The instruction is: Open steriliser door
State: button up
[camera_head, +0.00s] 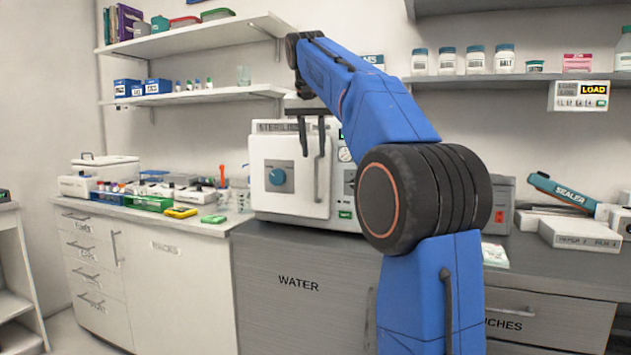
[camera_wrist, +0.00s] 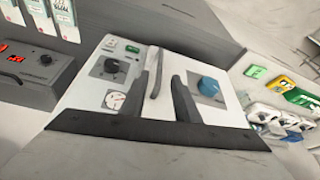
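The steriliser (camera_head: 280,127) is a white box on the counter, its name label partly hidden by my gripper. Its door (camera_head: 288,203) has a round blue knob (camera_head: 277,177) and looks shut. A vertical handle (camera_head: 318,183) runs along the door's right side. My gripper (camera_head: 312,150) is in front of the upper door near the handle, with its fingers apart. In the wrist view, my gripper (camera_wrist: 170,85) shows two dark fingers with a gap over the door face. The blue knob (camera_wrist: 209,86) is right of them. I cannot tell whether a finger touches the handle.
The steriliser's control panel with a gauge (camera_wrist: 115,100) and black knob (camera_wrist: 115,67) lies beside the door. A green tray (camera_head: 150,203) and yellow device (camera_head: 181,212) sit on the left counter. A shelf (camera_head: 215,94) hangs above. A grey box (camera_head: 497,205) stands right.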

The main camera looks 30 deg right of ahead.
aim_at(316, 175)
jog(key=x, duration=1.1)
jog(key=shift+c, duration=0.4)
grip_shut()
